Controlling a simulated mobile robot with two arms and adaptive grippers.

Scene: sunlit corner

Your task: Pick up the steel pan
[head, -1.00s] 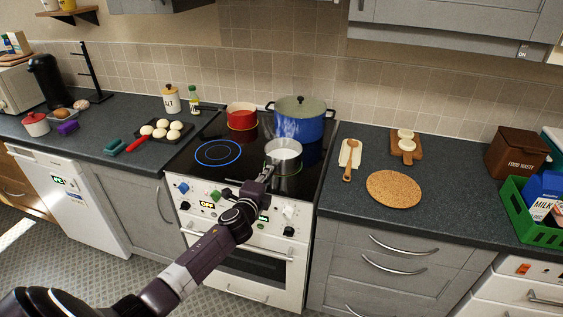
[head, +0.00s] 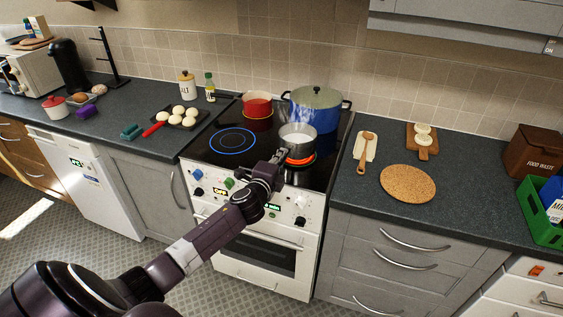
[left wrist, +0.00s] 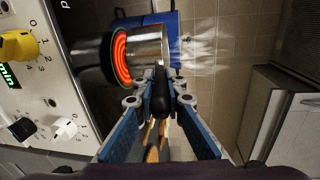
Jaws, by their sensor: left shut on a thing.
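The steel pan (head: 297,138) holds something white and is upright, just above the front right zone of the hob. It also shows in the left wrist view (left wrist: 149,44), with a gap between its base and the glowing ring. Its dark handle (left wrist: 161,84) lies between the fingers of my left gripper (left wrist: 160,98), which is shut on it. In the head view my left gripper (head: 276,160) is at the pan's near side, its fingers small and partly hidden by the wrist. My right gripper is not in view.
The cooking zone (head: 300,160) below the pan glows orange-red. A steaming blue pot (head: 316,112) stands close behind, and a red pot (head: 257,104) behind left. A round cork mat (head: 408,182) lies bare on the right counter. A wooden spoon (head: 366,150) is left of it.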

